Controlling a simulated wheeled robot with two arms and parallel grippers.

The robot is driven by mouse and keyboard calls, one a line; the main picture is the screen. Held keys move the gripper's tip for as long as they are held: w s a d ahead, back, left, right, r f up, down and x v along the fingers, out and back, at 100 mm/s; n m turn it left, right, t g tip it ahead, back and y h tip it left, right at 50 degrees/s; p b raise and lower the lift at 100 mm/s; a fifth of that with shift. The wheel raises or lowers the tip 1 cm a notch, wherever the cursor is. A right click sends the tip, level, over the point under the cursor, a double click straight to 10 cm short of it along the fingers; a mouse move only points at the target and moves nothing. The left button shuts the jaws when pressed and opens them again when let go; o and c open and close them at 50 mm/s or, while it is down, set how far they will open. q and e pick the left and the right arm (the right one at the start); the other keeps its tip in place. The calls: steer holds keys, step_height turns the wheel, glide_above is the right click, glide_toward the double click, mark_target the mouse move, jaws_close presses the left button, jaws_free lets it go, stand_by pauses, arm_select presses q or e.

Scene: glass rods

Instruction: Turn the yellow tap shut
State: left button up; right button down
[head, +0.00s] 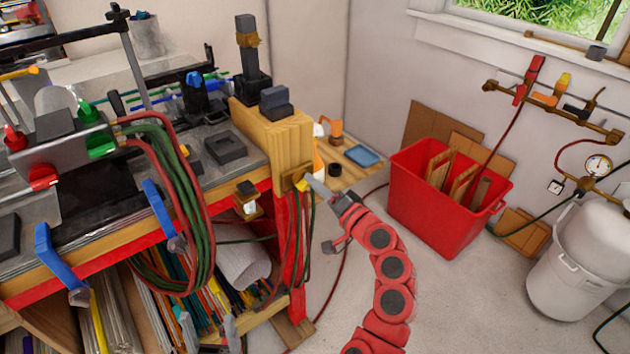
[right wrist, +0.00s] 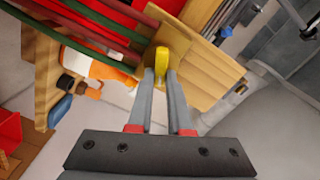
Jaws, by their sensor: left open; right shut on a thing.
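Which way the handle is turned is hard to tell. My left gripper (head: 209,322) is open and empty at the bottom of the head view, in front of the lower shelf, well away from the tap.
Red and green hoses (head: 190,190) hang down the bench front beside the post. A red bin (head: 430,215) and a white tank (head: 580,265) stand right. A wall pipe carries red, orange-yellow and black levers (head: 562,88).

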steer(key=m, duration=0.1)
steer(key=m+p, duration=0.1)
steer(key=m, duration=0.2)
steer(key=shift+f+m+p, duration=0.25)
steer(key=shift+m+p, duration=0.1)
steer(key=shift+m, duration=0.05)
stand_by(0.4)
steer(key=c, duration=0.8)
jaws_free()
steer(key=shift+c, duration=0.2)
steer(key=shift+d, duration=0.1)
steer(key=v, duration=1.7)
